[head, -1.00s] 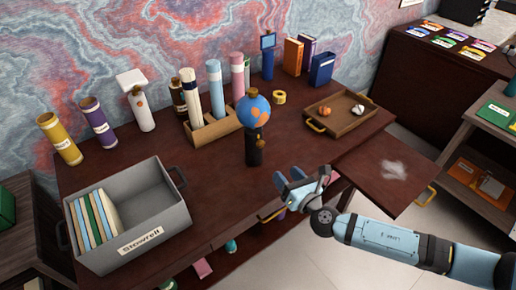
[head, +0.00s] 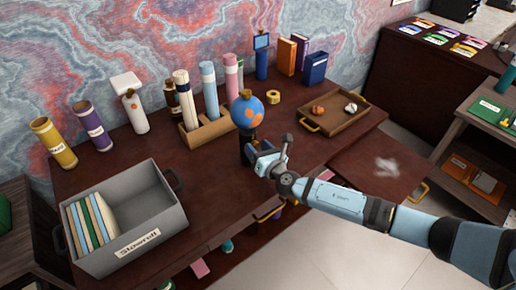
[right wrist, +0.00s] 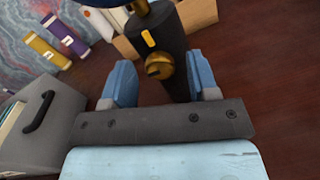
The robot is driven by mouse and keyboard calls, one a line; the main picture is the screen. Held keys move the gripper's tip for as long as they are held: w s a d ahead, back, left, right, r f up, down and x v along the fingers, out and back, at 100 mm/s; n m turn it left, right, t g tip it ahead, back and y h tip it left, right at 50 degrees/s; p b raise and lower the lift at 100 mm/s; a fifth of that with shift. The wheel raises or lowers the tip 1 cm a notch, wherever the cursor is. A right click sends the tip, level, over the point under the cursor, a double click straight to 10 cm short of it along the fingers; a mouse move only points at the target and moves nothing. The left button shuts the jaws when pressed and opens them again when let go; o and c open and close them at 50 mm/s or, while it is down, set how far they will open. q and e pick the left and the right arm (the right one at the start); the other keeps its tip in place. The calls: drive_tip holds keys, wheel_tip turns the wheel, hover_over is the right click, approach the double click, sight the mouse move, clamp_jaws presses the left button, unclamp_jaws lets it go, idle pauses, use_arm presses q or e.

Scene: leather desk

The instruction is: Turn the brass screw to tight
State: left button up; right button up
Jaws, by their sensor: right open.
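The brass screw (right wrist: 159,66) sticks out from the side of a dark post (right wrist: 172,45), with a small orange mark just above it. The post (head: 243,146) carries a blue and orange globe (head: 247,111) on the desk. My right gripper (head: 264,158) is at the post in the head view and hides the screw there. In the right wrist view, the open fingers of my right gripper (right wrist: 161,78) stand one on each side of the screw, with gaps to it. My left gripper is not in view.
A grey bin (head: 160,213) with several upright books stands at the front left. A wooden holder with tall tubes (head: 208,133) is just behind the post. A wooden tray (head: 333,123) lies to the right. The desk between bin and post is clear.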

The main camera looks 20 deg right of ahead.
drive_tip(key=c, duration=0.9)
